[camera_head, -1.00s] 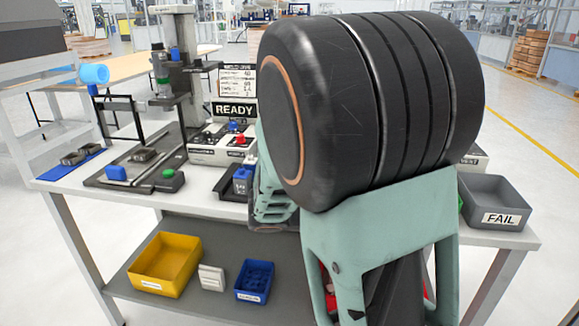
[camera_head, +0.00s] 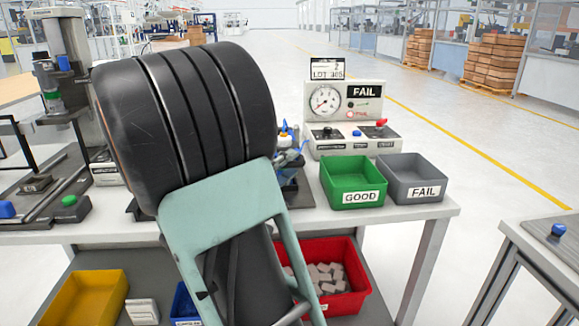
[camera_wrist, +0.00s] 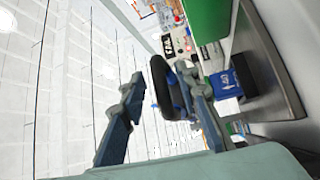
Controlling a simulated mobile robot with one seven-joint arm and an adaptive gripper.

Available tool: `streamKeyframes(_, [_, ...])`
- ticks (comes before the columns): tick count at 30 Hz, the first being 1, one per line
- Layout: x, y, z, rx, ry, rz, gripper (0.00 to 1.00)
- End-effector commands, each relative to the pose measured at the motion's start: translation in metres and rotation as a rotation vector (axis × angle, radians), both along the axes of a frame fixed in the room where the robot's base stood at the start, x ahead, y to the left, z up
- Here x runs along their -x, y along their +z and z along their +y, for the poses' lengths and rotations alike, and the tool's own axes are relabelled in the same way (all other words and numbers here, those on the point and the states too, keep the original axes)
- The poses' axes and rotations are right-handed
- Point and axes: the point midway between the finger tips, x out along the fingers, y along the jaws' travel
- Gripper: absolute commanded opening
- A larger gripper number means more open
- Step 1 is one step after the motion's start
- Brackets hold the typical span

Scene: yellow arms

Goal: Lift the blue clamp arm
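In the wrist view my gripper (camera_wrist: 162,86) is open, its two blue-grey fingers apart. A black loop-shaped handle (camera_wrist: 158,72) and a blue part beside it (camera_wrist: 177,92), seemingly the clamp arm, appear between the fingers, close to the right one. I cannot tell whether either finger touches them. A blue block with white marking (camera_wrist: 224,84) sits just right of the right finger. In the head view, small blue parts (camera_head: 285,130) show at the right edge of my large black arm joint, which hides most of the fixture.
A gauge box reading FAIL (camera_head: 345,105) stands at the table's back. A green GOOD bin (camera_head: 340,198) and a grey FAIL bin (camera_head: 425,196) are at the right. A red bin (camera_head: 352,302) with grey pieces and a yellow bin (camera_head: 75,300) are on the lower shelf.

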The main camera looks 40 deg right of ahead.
Motion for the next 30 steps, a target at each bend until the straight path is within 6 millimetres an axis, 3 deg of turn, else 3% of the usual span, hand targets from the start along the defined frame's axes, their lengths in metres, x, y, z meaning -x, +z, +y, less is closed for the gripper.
streamKeyframes(4, [-0.0023,0.0008,-0.0106,0.000,0.000,0.001,0.29])
streamKeyframes(13, [-0.0028,0.0012,-0.0124,-0.001,0.000,0.001,0.29])
streamKeyframes(21, [-0.0028,0.0013,-0.0122,0.000,0.000,0.001,0.00])
streamKeyframes(30, [-0.0028,0.0018,-0.0122,0.001,0.000,0.001,0.00])
